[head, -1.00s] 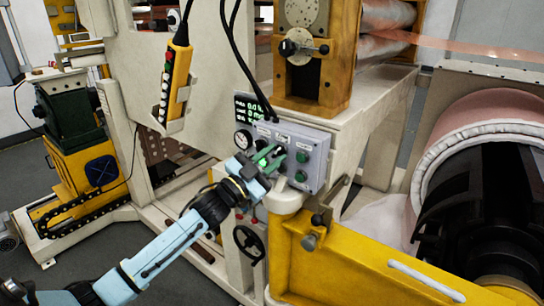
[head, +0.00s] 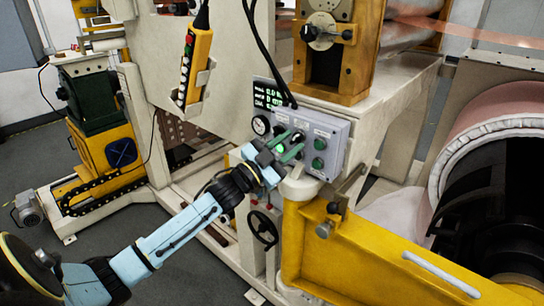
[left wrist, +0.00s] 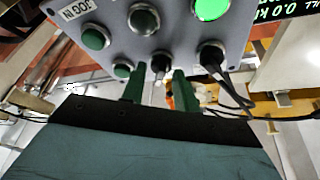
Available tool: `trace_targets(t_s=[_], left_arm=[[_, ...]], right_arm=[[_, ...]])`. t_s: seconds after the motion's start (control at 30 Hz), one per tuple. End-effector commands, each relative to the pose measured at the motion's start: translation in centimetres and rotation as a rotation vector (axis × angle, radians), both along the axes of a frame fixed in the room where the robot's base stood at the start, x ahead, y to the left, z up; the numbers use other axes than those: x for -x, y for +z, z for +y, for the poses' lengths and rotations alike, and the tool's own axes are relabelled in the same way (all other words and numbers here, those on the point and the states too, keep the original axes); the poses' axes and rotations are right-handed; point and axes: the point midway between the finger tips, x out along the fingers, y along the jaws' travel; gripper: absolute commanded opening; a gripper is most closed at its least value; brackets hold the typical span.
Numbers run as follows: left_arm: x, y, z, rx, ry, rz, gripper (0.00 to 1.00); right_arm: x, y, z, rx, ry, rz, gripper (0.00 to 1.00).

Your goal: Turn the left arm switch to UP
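The grey control panel (head: 338,135) is on the machine's front, with black switches and green buttons. My left gripper (head: 292,150) is at its lower left part and hides some of it. In the left wrist view the panel (left wrist: 182,38) appears upside down. The two green fingers of my left gripper (left wrist: 158,88) stand apart there, with a black switch (left wrist: 160,65) between their tips. I cannot tell whether they touch it. Another black switch (left wrist: 210,55) is to its right. I cannot read which is the left arm switch. My right gripper is not in view.
A dark display (head: 267,97) is at the panel's upper left, with black cables hanging above. A yellow arm (head: 385,255) and a handwheel (head: 263,229) are below. A yellow pendant (head: 195,65) hangs to the left. Open floor is at lower left.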

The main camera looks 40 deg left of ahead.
Motion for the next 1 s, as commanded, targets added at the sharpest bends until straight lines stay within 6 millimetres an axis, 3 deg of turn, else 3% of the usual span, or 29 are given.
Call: trace_targets(t_s=[0.6, 0.8, 1.0], left_arm=[[9.4, -3.6, 2.8, -0.002, 0.0, 0.003, 0.3], [11.2, -4.2, 3.3, -0.001, 0.001, 0.002, 0.3], [11.7, -4.2, 3.5, -0.002, 0.001, -0.001, 0.3]], right_arm=[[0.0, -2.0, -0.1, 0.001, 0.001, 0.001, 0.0], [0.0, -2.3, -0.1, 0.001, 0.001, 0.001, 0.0], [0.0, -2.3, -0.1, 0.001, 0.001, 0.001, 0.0]])
